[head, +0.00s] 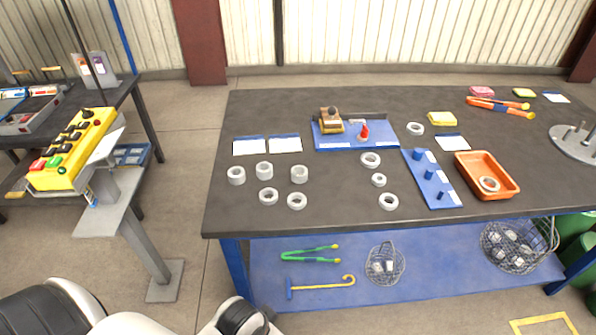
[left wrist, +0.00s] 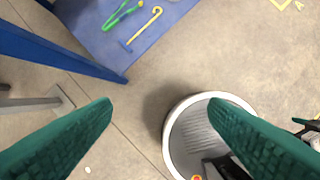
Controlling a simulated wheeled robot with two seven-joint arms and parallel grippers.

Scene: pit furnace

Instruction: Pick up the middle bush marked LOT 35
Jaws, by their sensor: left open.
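Several grey metal bushes stand on the left part of the dark bench top (head: 330,215) in the head view. Three taller ones form a row: the left bush (head: 236,175), the middle bush (head: 264,170) and the right bush (head: 299,174). No lot mark is readable on them at this size. Two lower rings, a left ring (head: 268,196) and a right ring (head: 297,201), lie in front. My left gripper (left wrist: 160,108) shows its two green fingers wide apart and empty in the left wrist view, above the floor, away from the bushes. My right gripper is not in view.
White cards (head: 249,146) lie behind the bushes. A blue fixture board (head: 350,140), loose rings (head: 388,201), a blue peg board (head: 430,180) and an orange tray (head: 462,168) stand to the right. A yellow control box (head: 72,150) stands left. The bench's front-left corner is clear.

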